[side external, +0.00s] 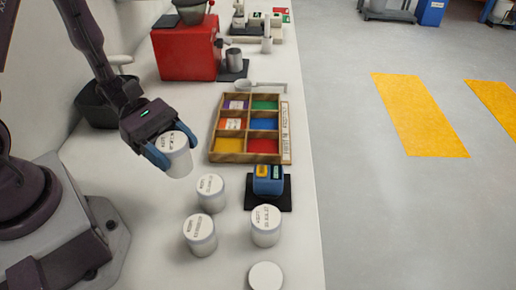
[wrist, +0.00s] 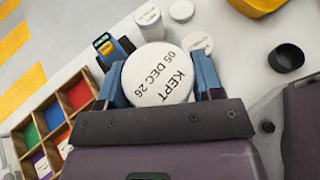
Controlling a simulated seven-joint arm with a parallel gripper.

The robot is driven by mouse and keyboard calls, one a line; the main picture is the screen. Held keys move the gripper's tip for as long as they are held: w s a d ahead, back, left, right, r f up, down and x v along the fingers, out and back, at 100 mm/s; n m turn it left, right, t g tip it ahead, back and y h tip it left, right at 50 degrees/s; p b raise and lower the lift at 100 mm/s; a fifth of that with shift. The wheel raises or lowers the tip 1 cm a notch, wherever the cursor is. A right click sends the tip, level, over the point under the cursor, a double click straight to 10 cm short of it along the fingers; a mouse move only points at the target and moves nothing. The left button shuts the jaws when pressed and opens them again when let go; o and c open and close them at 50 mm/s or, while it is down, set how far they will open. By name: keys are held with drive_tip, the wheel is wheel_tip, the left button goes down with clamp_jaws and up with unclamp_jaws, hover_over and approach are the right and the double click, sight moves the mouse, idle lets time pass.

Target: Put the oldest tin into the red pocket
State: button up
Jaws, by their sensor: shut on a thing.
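My gripper (side external: 173,154) is shut on a white tin (side external: 177,163) and holds it above the counter, left of the wooden tray. In the wrist view the tin's lid (wrist: 160,72) faces the camera and reads "KEPT 05 DEC 26". The red pocket (side external: 263,146) is the tray's near right compartment and looks empty; it also shows in the wrist view (wrist: 77,96). Three similar tins with printed lids stand on the counter: one (side external: 211,192), another (side external: 200,235) and a third (side external: 266,226). Their dates are too small to read.
The wooden tray (side external: 213,157) has coloured pockets; white pieces show in the purple and orange ones. A blue device (side external: 268,178) sits on a black mat just nearer than the tray. A white round object (side external: 265,276) is at the front. A red machine (side external: 186,52) stands behind.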

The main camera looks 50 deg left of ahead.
drive_tip(key=w+a+r+n+t+y, duration=0.2)
drive_tip(key=w+r+n+t+y, duration=0.1)
drive_tip(key=w+n+t, duration=0.4)
drive_tip(key=shift+y, duration=0.3)
drive_tip(key=w+f, duration=0.3)
drive_tip(key=w, duration=0.2)
drive_tip(key=w+f, duration=0.3)
drive_tip(key=w, duration=0.2)
drive_tip(key=w+d+f, duration=0.1)
drive_tip(key=w+f, duration=0.2)
drive_tip(key=w, duration=0.2)
drive_tip(key=shift+w+d+f, duration=0.1)
drive_tip(key=shift+w+f, duration=0.05)
drive_tip(key=shift+f, duration=0.25)
drive_tip(key=shift+w+f, duration=0.15)
drive_tip(key=shift+f, duration=0.8)
drive_tip(key=shift+w+f, duration=0.15)
drive_tip(key=shift+f, duration=0.75)
drive_tip(key=shift+f, duration=0.1)
drive_tip(key=o, duration=1)
